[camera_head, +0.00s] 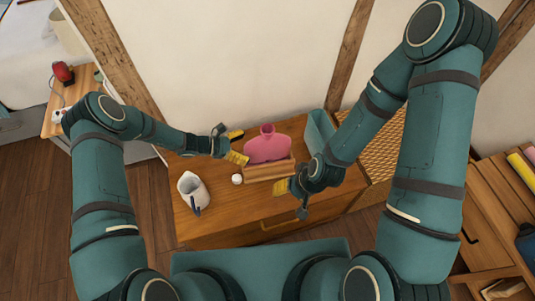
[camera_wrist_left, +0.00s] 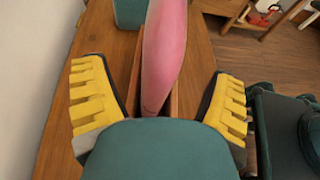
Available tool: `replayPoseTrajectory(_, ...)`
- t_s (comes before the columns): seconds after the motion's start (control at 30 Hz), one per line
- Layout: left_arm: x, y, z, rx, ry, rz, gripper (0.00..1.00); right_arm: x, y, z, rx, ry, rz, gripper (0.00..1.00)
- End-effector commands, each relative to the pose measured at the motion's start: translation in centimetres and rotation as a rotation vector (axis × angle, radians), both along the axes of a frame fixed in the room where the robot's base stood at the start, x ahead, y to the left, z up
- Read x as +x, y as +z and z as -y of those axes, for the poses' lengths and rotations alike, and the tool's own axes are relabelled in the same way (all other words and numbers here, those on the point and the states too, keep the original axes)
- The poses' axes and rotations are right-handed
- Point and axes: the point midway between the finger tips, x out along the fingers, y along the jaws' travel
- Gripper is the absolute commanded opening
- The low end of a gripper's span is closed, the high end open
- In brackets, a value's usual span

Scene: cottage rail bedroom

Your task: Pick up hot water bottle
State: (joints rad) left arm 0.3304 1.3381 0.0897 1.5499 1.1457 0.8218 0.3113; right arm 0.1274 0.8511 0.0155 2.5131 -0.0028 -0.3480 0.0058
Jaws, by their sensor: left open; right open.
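The pink hot water bottle (camera_head: 268,148) stands upright with its neck up in a wooden holder (camera_head: 270,172) on the wooden dresser. My left gripper (camera_head: 237,146) is open at the left side of the bottle, its yellow fingers pointing toward it. In the left wrist view, the bottle (camera_wrist_left: 165,50) appears edge-on in the gap between the open fingers (camera_wrist_left: 160,95), with space on both sides. Its lower near part is hidden behind the gripper body. My right gripper (camera_head: 292,198) is open and empty, at the front right of the holder.
A white jug (camera_head: 192,188) and a small white round object (camera_head: 237,179) stand left of the holder. A teal container (camera_head: 319,130) stands at the back right, beside a woven surface (camera_head: 380,145).

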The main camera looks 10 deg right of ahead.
Motion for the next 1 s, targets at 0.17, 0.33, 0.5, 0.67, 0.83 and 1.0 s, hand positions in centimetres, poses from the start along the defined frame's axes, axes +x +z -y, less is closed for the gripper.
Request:
replayPoseTrajectory(0.17,0.0,-0.9,2.1,-0.001,-0.005,-0.002,0.85,0.1,-0.4,0.0,0.000,-0.001,0.002,0.57)
replayPoseTrajectory(0.33,0.3,-1.8,4.2,0.000,-0.002,-0.001,0.85,0.1,-0.7,0.0,0.000,0.000,0.003,0.57)
replayPoseTrajectory(0.5,0.4,-1.8,4.5,0.001,-0.001,0.000,0.85,0.1,-0.7,0.0,-0.001,0.000,0.004,0.57)
replayPoseTrajectory(0.67,0.3,-1.8,4.5,0.000,-0.001,0.000,0.64,0.1,-0.6,0.0,-0.001,0.000,0.004,0.57)
replayPoseTrajectory(0.83,0.3,-1.8,4.4,0.000,-0.001,0.000,0.06,0.1,-0.6,0.0,0.000,-0.001,0.004,0.57)
replayPoseTrajectory(1.0,0.4,-1.7,4.5,-0.004,-0.002,0.002,0.05,0.1,-0.6,0.0,0.000,-0.001,0.004,0.57)
